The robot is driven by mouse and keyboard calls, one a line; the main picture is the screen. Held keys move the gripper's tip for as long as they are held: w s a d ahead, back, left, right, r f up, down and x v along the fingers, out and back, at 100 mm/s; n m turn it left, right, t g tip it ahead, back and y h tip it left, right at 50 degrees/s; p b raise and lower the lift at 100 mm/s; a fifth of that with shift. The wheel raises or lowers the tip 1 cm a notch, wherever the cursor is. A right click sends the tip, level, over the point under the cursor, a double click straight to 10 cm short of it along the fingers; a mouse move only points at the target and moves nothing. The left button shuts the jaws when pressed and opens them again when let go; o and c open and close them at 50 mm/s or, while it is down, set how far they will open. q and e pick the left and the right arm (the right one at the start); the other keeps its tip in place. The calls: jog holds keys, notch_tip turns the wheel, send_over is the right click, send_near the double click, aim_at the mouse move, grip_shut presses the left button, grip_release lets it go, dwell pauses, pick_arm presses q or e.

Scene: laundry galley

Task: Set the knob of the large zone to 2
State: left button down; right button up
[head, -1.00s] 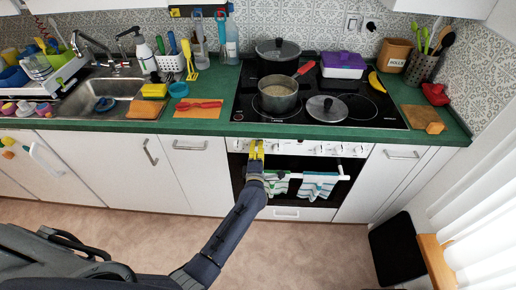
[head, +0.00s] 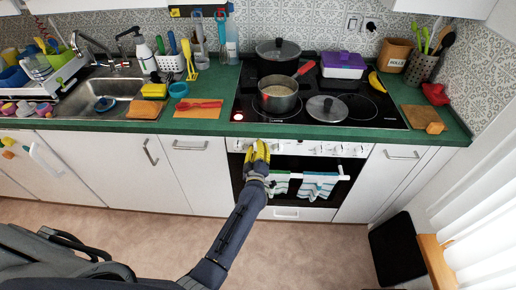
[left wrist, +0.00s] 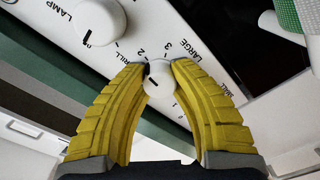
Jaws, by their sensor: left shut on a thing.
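In the left wrist view the yellow fingers of my left gripper (left wrist: 155,100) are shut around a small white knob (left wrist: 158,74) on the white control panel (left wrist: 215,62). The word LARGE and the numbers 2 and 3 stand beside this knob. A short dark mark shows on the knob's face; I cannot tell exactly which number it lines up with. In the head view the left gripper (head: 258,153) is at the left end of the panel, above the oven door, and hides the knob. My right gripper is not in view.
Below the panel, towels (head: 319,186) hang on the oven handle (head: 327,177). On the hob stand a saucepan (head: 278,104) with a red handle and a lidded pot (head: 279,60).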

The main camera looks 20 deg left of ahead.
pick_arm(q)
jog(key=shift+a+r+m, duration=0.1)
jog(key=shift+a+m, duration=0.2)
dwell(0.4)
jog(key=c, duration=1)
grip_release()
jog(key=shift+d, duration=0.1)
jog(key=shift+o, duration=0.2)
jog(key=shift+d, duration=0.1)
jog(key=v, duration=1.2)
jog(key=shift+o, duration=0.2)
